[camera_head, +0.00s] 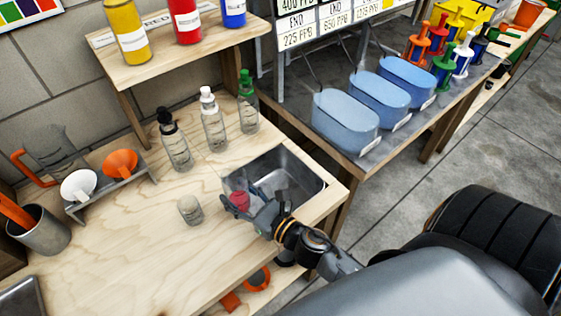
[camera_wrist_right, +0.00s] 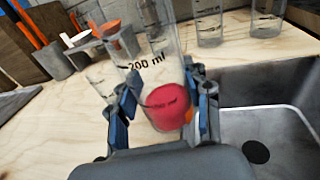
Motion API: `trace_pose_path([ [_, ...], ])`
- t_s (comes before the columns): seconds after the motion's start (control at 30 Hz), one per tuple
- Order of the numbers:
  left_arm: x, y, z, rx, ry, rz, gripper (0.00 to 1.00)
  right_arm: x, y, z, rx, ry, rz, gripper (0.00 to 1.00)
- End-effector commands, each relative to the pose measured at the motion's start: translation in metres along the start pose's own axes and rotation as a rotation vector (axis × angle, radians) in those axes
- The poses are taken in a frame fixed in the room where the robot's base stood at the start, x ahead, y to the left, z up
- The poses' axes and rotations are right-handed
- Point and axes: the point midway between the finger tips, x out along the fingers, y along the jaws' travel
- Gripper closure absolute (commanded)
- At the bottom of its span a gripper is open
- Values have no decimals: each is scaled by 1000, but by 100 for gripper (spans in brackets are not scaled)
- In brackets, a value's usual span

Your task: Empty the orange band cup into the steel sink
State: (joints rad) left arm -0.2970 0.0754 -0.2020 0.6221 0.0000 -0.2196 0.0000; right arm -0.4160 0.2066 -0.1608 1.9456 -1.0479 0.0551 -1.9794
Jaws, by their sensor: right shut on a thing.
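My right gripper (camera_head: 240,202) is shut on a clear cup with red contents (camera_head: 239,200), just left of the steel sink (camera_head: 305,207). In the right wrist view, the cup (camera_wrist_right: 166,108) is between the two fingers of the gripper (camera_wrist_right: 165,98). It bears a "200 ml" mark, and the red fills its lower part. A bit of orange shows by the right finger; I cannot tell whether it is the cup's band. The sink (camera_wrist_right: 285,150) lies to the right in that view, with a dark round drain. My left gripper is not in view.
A small clear cup (camera_head: 190,209) stands on the wooden bench left of the gripper. Several clear bottles (camera_head: 213,120) stand behind the sink. A rack with a white and an orange funnel (camera_head: 120,163) and a grey holder (camera_head: 42,232) are at the left.

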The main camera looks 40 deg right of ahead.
Motion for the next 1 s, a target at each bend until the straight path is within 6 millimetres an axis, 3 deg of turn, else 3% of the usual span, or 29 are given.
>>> trace_pose_path([
  [0.47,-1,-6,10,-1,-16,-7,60,0,-1,1,25,-4,3,84],
  [1.0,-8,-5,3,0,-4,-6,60,-1,-8,10,268,-30,15,84],
])
